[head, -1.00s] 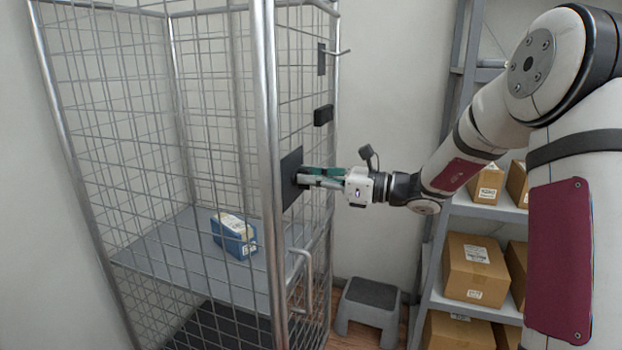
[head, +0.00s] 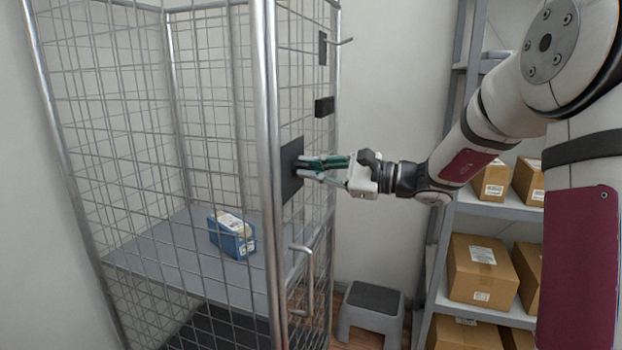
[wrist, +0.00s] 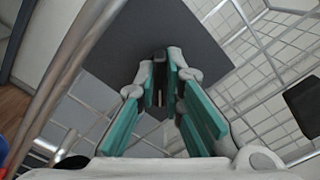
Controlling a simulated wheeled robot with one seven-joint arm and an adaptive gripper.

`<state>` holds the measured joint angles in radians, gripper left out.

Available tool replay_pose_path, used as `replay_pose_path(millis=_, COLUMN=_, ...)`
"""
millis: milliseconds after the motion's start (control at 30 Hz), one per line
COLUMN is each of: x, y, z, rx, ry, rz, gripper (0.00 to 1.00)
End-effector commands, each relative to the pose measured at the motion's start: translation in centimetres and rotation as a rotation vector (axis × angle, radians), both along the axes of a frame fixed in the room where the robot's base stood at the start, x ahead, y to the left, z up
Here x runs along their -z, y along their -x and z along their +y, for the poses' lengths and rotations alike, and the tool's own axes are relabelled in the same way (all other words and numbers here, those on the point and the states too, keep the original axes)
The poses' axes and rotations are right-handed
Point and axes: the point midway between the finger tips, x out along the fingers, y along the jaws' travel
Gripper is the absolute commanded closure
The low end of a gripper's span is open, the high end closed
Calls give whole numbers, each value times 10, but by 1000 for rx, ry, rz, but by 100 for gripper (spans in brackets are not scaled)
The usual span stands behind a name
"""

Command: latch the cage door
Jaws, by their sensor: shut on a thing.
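The wire cage (head: 266,130) stands on the left, and its right-hand mesh side carries a bar handle (head: 309,285). A dark square latch plate (head: 291,171) sits on that side by the front post; it fills the upper middle of the wrist view (wrist: 205,50). My gripper (head: 303,168) reaches in from the right, its teal-padded fingers at the plate. In the wrist view the fingers (wrist: 162,85) are shut on a small dark latch piece (wrist: 160,62) in front of the plate. The fingers hide most of this piece. I cannot tell whether the latch is engaged.
A blue box (head: 232,235) lies on the cage's grey shelf (head: 165,260). A small dark block (head: 324,107) and a hook (head: 340,41) are higher on the mesh side. A grey step stool (head: 372,310) stands below my arm. Shelves with cardboard boxes (head: 482,268) stand at right.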

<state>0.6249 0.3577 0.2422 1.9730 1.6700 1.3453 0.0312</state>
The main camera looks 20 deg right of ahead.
Motion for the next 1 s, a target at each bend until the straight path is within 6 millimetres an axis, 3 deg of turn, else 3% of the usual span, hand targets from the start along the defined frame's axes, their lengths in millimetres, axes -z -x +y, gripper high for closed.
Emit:
replay_pose_path(millis=600, x=8, y=1, z=2, rx=-1, ry=333, rz=-458, gripper=100)
replay_pose_path(millis=1000, x=7, y=1, z=1, rx=-3, ry=457, rz=-626, gripper=100)
